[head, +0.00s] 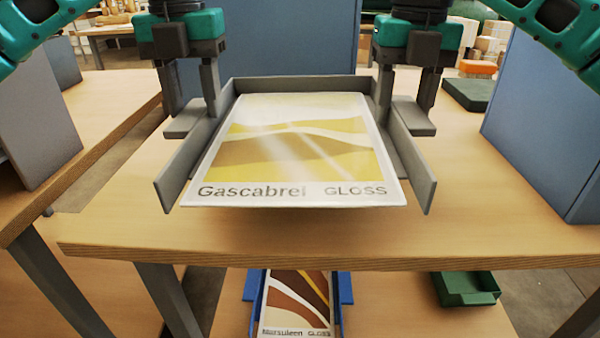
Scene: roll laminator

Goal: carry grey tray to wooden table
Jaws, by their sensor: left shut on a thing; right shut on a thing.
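The grey tray (170,180) is in the middle of the head view, over the wooden table (330,235). It has raised side and back walls and an open front. A glossy print (295,150) marked "Gascabrel GLOSS" lies in it, its near edge sticking out at the front. My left gripper (195,115) is shut on the tray's left side. My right gripper (412,110) is shut on its right side. I cannot tell whether the tray touches the tabletop.
A blue box (285,45) stands behind the tray, and another blue block (550,130) stands at right. A dark green pad (468,94) lies at the back right. Below the table are a blue tray (345,288) with a "GLOSS" print and a green bin (466,290). The front tabletop is clear.

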